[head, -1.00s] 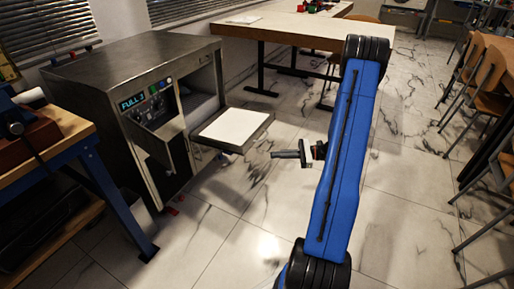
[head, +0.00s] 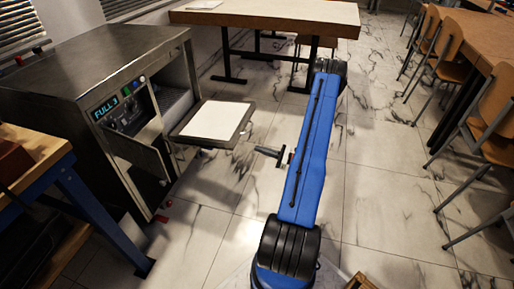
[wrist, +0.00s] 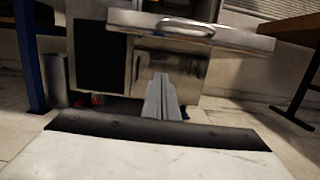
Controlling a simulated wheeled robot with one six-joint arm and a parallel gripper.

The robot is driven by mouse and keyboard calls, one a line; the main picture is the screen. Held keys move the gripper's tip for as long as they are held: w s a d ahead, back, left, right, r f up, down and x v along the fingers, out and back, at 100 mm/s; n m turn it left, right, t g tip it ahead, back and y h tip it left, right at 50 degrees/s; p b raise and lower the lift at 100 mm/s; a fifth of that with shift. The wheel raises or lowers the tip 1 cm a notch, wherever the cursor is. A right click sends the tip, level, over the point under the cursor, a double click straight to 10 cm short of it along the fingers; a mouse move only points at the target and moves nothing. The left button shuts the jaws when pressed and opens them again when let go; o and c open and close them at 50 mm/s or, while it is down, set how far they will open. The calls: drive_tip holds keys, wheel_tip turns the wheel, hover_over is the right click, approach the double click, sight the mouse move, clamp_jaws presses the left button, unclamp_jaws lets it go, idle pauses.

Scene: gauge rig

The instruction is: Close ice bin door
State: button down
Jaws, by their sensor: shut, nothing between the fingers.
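The ice bin door (head: 212,121) hangs open on the front of the steel ice machine (head: 75,65). It juts out nearly level, its pale inner face up, and the bin opening shows behind it. In the wrist view the door (wrist: 190,28) crosses the top, with a handle on its front edge. My gripper (head: 258,150) is shut and empty. It is in front of the door, to its lower right in the head view, and apart from it. In the wrist view the closed fingers (wrist: 160,80) point at the machine front below the door.
A narrow panel (head: 140,155) also stands open below the machine's display. A blue-framed bench (head: 85,200) stands at the left. A table (head: 265,13) is behind and chairs (head: 490,105) are at the right. The tiled floor in front of the machine is clear.

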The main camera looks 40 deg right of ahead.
drive_tip(key=w+a+r, duration=0.4)
drive_tip(key=w+r, duration=0.1)
drive_tip(key=w, duration=0.2)
idle(0.3)
drive_tip(key=shift+r, duration=0.2)
